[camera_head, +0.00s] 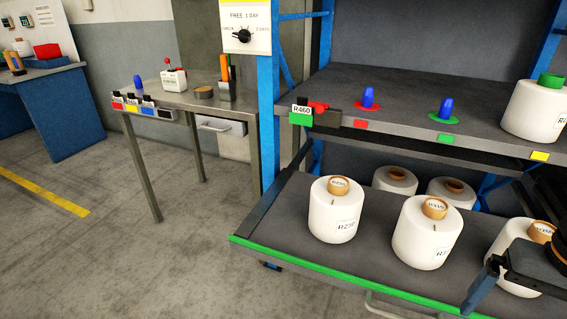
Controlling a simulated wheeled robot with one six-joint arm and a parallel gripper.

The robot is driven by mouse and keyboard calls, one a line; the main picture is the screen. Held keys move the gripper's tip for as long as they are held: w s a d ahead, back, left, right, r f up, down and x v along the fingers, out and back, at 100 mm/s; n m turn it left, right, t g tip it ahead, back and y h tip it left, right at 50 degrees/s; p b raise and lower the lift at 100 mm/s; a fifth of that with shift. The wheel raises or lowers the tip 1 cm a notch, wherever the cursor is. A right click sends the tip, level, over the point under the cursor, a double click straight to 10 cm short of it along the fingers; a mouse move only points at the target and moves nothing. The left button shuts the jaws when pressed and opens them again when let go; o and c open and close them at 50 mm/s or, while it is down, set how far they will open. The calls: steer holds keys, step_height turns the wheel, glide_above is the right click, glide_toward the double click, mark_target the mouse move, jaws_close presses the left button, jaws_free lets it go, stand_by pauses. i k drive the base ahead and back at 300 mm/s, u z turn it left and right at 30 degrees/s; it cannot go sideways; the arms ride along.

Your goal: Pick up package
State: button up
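White yarn packages on cardboard tubes stand upright on the lower shelf. One package (334,220) is at the front left, with a label reading R23 or similar. A second package (420,245) is to its right. A third package (508,255) is farther right, partly hidden behind dark parts of my arm. Two more packages, one at the back left (394,179) and one at the back right (446,190), stand behind them. My gripper (497,275) shows only in part at the lower right edge, in front of the third package. Its full opening is out of frame.
The lower shelf (278,222) has a green front edge. The upper shelf (395,112) holds blue pegs and a white package with a green tube (536,108). A blue rack post (268,110) stands left. A metal table (190,98) is beyond it; open floor lies left.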

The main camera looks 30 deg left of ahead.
mark_target(335, 203)
steer(key=u, duration=0.6)
steer(key=i, duration=0.95)
steer(key=u, duration=0.4)
